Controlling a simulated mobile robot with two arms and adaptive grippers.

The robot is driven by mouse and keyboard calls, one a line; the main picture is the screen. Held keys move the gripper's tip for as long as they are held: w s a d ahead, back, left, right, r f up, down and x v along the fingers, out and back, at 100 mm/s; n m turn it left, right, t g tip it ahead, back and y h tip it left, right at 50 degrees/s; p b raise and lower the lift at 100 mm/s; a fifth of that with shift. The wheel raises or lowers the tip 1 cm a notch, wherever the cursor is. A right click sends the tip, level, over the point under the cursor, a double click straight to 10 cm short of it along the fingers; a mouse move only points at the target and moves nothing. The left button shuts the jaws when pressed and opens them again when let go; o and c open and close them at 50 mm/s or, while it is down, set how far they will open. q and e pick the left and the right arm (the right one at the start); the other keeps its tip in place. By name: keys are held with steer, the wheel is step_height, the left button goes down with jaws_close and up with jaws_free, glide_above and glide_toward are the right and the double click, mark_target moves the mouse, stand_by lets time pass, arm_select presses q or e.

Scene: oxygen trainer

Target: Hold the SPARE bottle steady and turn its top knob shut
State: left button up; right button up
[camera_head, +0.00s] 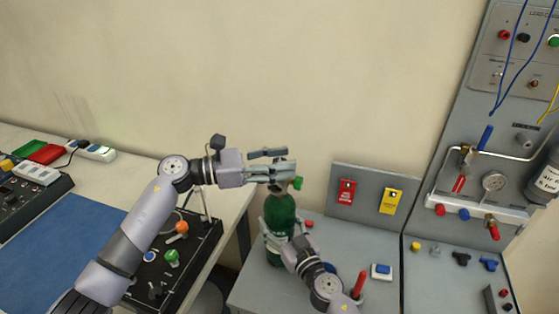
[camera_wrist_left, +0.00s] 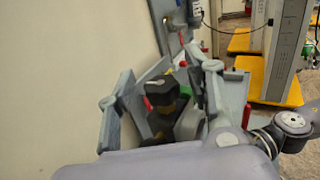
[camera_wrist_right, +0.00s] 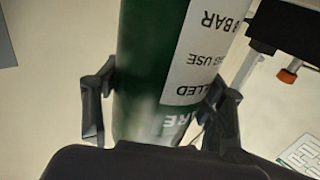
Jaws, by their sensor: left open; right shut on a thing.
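The green bottle (camera_head: 281,215) stands upright on the grey bench at the wall. My right gripper (camera_head: 277,243) is shut around its lower body. In the right wrist view the bottle (camera_wrist_right: 150,60) fills the space between the fingers, with part of a white label (camera_wrist_right: 207,55) showing. My left gripper (camera_head: 285,170) is level with the bottle's top, fingers pointing right, open. A green knob (camera_head: 298,183) shows just beside its fingertips. The fingers hide most of the bottle's neck, and I cannot tell whether they touch the knob. The left wrist view shows the spread fingers (camera_wrist_left: 168,85).
A grey board with a red tag (camera_head: 346,191) and a yellow tag (camera_head: 391,201) stands behind the bottle, to the right. A control box (camera_head: 185,250) with levers is left of the bottle.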

arm_select(q)
steer(key=shift+c, duration=0.2)
jaws_close()
steer(key=shift+w+m+g, duration=0.1)
steer(key=shift+m+g, duration=0.8)
steer(key=shift+g, duration=0.5)
steer(key=shift+m+g, duration=0.7)
steer(key=shift+g, duration=0.4)
steer(key=shift+o, duration=0.2)
jaws_free()
